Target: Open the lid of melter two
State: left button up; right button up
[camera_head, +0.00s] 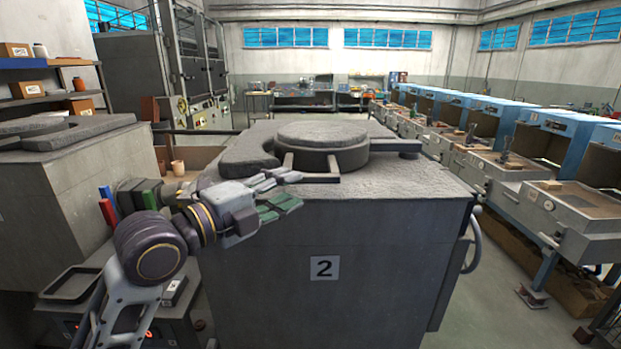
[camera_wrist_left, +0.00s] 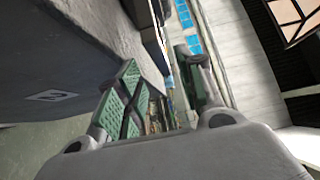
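Melter two (camera_head: 400,240) is a large grey block with a "2" plate (camera_head: 324,268) on its front. Its round grey lid (camera_head: 322,134) lies flat on a raised ring on top. A U-shaped bar (camera_head: 312,180) sticks out from the lid's near side, and another bar (camera_head: 396,145) extends to the right. My left gripper (camera_head: 290,190) is open and empty at the top front edge, just left of the near bar and apparently apart from it. Its spread green-padded fingers (camera_wrist_left: 160,75) show in the left wrist view, with nothing between them. My right gripper is out of view.
A similar grey melter (camera_head: 75,138) stands at the left. Beside my left arm are red, blue and green items (camera_head: 115,200) and a black tray (camera_head: 70,283). A handwheel (camera_head: 473,240) is on melter two's right side. Blue-hooded machines (camera_head: 550,135) line the right.

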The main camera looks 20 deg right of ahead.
aim_at(306, 181)
pick_arm(q)
jog(key=shift+w+d, duration=0.3)
jog(key=shift+d, duration=0.35)
jog(key=shift+x, duration=1)
jog(key=shift+p+x, duration=0.3)
jog(key=shift+x, duration=1.5)
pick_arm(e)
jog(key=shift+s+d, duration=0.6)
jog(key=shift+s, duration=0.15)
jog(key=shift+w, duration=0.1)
pick_arm(q)
grip_shut()
